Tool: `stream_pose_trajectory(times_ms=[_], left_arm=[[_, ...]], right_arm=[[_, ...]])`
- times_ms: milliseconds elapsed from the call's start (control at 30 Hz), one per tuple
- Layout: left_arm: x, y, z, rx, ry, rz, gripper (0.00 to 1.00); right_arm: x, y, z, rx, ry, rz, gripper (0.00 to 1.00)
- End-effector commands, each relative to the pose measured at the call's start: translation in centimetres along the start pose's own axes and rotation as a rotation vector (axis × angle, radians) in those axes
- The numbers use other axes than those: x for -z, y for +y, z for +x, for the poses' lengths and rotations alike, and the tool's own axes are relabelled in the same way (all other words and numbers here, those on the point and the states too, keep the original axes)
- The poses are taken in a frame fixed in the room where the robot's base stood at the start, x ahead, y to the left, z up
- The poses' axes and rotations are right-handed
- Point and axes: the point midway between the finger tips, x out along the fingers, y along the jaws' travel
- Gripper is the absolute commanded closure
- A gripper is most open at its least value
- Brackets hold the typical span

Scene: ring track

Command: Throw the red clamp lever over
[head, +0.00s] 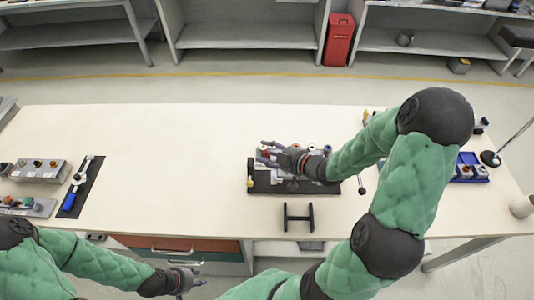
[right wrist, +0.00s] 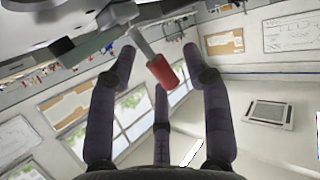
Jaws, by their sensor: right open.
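The red clamp lever (right wrist: 162,72) shows in the right wrist view as a red grip on a grey metal arm, slanting down from a grey fixture above. My right gripper (right wrist: 160,68) is open, its dark fingers spread on either side of the red grip. I see no finger clearly closed on it. In the head view, my right gripper (head: 266,153) is at the left end of the black fixture base (head: 262,187), and it and my arm hide much of the fixture. My left gripper (head: 197,276) hangs in front of the table's front edge, low in the picture; its opening is unclear.
The pale table (head: 170,150) is clear left of the fixture. A black stand (head: 299,218) is in front of it. A blue-handled tool (head: 70,199) on a dark mat and grey boxes (head: 38,171) are at left. A blue tray (head: 470,179) is at right.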

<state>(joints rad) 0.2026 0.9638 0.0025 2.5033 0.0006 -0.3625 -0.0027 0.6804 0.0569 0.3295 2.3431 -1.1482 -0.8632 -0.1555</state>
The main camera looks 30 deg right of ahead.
Motion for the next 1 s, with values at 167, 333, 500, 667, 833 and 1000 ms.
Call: stream_pose_trajectory(times_ms=[167, 333, 500, 667, 833, 1000], left_arm=[[0.01, -0.06, 0.17, 0.000, 0.000, 0.000, 0.64], [0.01, -0.05, 0.15, 0.000, 0.000, 0.000, 0.64], [0.01, -0.05, 0.14, 0.000, 0.000, 0.000, 0.64], [0.01, -0.05, 0.14, 0.000, 0.000, 0.000, 0.64], [0.01, -0.06, 0.18, 0.000, 0.000, 0.000, 0.64], [0.03, -0.20, 0.57, 0.000, 0.000, 0.000, 0.64]], right_arm=[[0.02, 0.00, 0.71, 0.000, 0.000, -0.001, 0.50], [0.04, 0.02, 0.72, -0.001, 0.000, -0.001, 0.50], [0.03, 0.02, 0.71, 0.000, 0.000, -0.001, 0.79], [0.03, 0.00, 0.70, 0.000, 0.000, 0.000, 1.00], [-0.03, 0.00, 0.69, 0.000, 0.003, 0.003, 1.00], [-0.36, 0.21, 0.43, 0.002, 0.065, 0.048, 1.00]])
